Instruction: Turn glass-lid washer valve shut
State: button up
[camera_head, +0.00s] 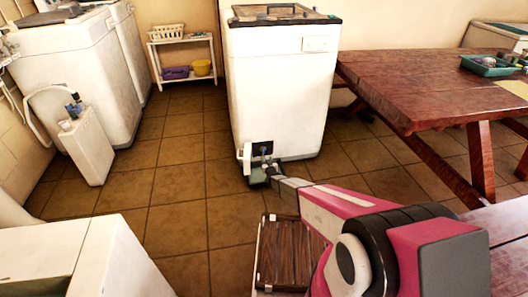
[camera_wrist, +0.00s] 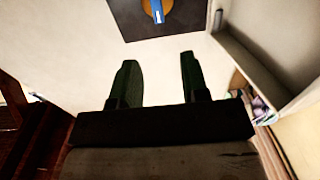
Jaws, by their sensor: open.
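The glass-lid washer (camera_head: 282,85) is a tall white machine standing mid-floor, with a dark-framed lid (camera_head: 278,13) on top. Low on its front is a dark plate with the valve (camera_head: 263,150). In the wrist view the valve's blue handle (camera_wrist: 157,12) sits over a round orange-brown part on the dark plate (camera_wrist: 130,18), cut by the top edge. My gripper (camera_head: 264,172) is low at the washer's front, just below the valve. In the wrist view my gripper (camera_wrist: 157,66) is open and empty, its two dark fingers apart, short of the handle.
A white flap (camera_head: 245,159) stands out beside the valve; a white panel edge (camera_wrist: 270,65) shows close to the right finger. A wooden table (camera_head: 430,80) is at right, a slatted brown stool-like item (camera_head: 285,255) below my arm. Tiled floor (camera_head: 180,200) is clear left of the washer.

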aim_at(263, 150)
jog(key=x, duration=1)
jog(key=shift+w, duration=0.15)
grip_shut()
